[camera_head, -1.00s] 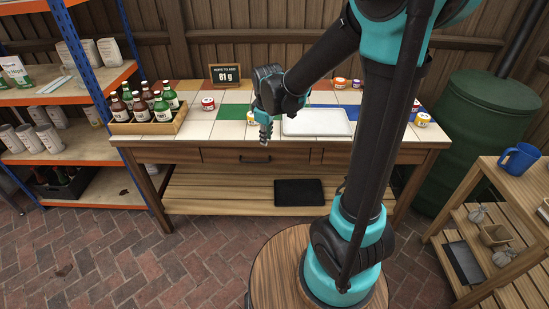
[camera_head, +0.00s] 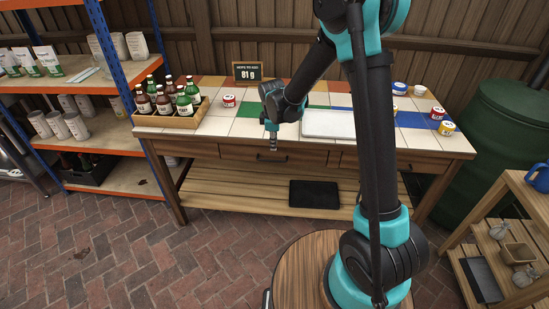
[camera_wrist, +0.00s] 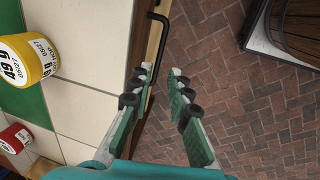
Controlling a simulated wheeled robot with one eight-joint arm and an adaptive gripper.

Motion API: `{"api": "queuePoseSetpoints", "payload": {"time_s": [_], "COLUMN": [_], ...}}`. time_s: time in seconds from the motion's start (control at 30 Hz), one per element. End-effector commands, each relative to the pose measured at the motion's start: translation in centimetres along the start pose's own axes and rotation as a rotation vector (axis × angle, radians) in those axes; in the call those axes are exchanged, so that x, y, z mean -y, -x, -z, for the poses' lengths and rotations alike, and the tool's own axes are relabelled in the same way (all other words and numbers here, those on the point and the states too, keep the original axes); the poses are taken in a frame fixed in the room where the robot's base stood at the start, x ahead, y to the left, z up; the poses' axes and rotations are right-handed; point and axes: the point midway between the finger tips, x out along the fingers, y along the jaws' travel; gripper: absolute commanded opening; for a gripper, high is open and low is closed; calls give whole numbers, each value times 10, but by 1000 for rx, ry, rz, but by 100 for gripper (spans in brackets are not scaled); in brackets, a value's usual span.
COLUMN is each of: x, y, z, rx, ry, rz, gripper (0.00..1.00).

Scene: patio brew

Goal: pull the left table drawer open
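The left table drawer (camera_head: 235,153) is in the wooden table front and looks shut. Its dark bar handle (camera_head: 257,158) is partly hidden by my gripper in the head view. My gripper (camera_head: 273,149) hangs at the table's front edge, just in front of this drawer. In the wrist view my gripper (camera_wrist: 162,71) is open, with two teal-and-grey fingers apart. The black handle (camera_wrist: 163,28) runs from above down towards the gap between the fingertips, close to the left finger. I cannot tell whether a finger touches it.
The tiled tabletop (camera_head: 235,128) holds a bottle crate (camera_head: 172,122), a white tray (camera_head: 325,123) and several small tubs. A second drawer (camera_head: 350,160) lies to the right. A black mat (camera_head: 314,194) lies on the lower shelf. The brick floor in front is open.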

Motion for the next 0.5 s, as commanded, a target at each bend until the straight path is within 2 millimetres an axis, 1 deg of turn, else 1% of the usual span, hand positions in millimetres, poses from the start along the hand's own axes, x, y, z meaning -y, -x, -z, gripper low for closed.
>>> {"api": "queuePoseSetpoints", "payload": {"time_s": [0.03,0.3,0.5], "x": [0,0,0], "y": [-10,-56,-82], "z": [0,0,0], "rx": [0,0,0], "ry": [-1,-1,-1], "rz": [0,0,0], "gripper": [18,18,18]}}
